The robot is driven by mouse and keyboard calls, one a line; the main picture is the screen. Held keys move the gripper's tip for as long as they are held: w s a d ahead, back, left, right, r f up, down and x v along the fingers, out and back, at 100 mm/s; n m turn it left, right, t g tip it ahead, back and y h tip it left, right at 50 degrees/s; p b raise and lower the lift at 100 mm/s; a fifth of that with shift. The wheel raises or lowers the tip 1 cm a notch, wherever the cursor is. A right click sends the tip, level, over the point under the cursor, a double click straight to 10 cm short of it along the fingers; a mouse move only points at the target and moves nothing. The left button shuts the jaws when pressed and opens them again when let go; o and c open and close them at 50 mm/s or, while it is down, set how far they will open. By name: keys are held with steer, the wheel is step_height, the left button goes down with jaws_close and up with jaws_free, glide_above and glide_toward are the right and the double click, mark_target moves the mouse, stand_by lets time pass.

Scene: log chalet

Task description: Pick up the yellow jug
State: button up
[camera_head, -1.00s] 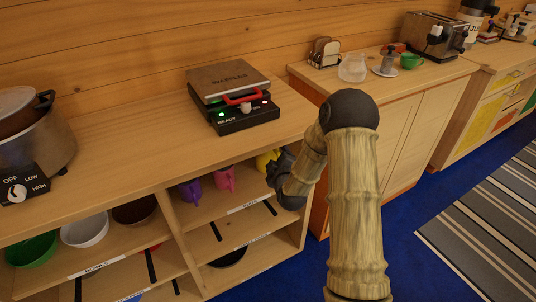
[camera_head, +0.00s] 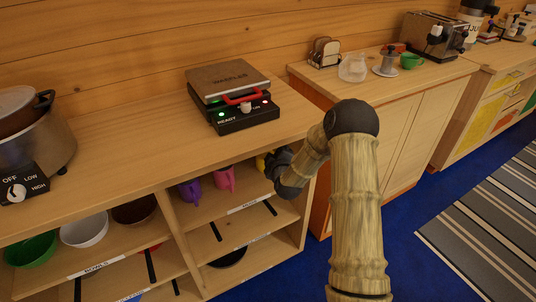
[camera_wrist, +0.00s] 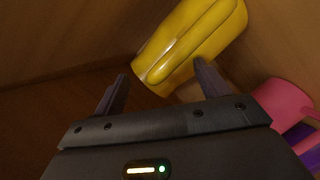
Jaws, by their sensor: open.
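The yellow jug (camera_wrist: 190,45) stands inside the upper shelf compartment and shows large in the wrist view, ahead of my gripper and toward the right finger. In the head view only a small yellow part of the jug (camera_head: 261,163) shows; my arm hides the rest. My gripper (camera_wrist: 158,85) is open, its two dark fingers apart with nothing held between them. The right fingertip overlaps the jug's lower edge in the picture; I cannot tell whether it touches. In the head view the fingers are hidden in the shelf opening.
A pink jug (camera_head: 225,179) and a purple jug (camera_head: 190,191) stand left of the yellow one on the same shelf. The pink one (camera_wrist: 284,103) is close to my gripper's right in the wrist view. The counter and shelf side panel (camera_head: 308,205) bound the compartment.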

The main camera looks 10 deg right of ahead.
stand_by(0.3)
jaws_close()
steer(key=shift+s+a+f, duration=0.1)
steer(key=shift+s+f, duration=0.1)
stand_by(1.0)
steer(key=shift+w+r, duration=0.1)
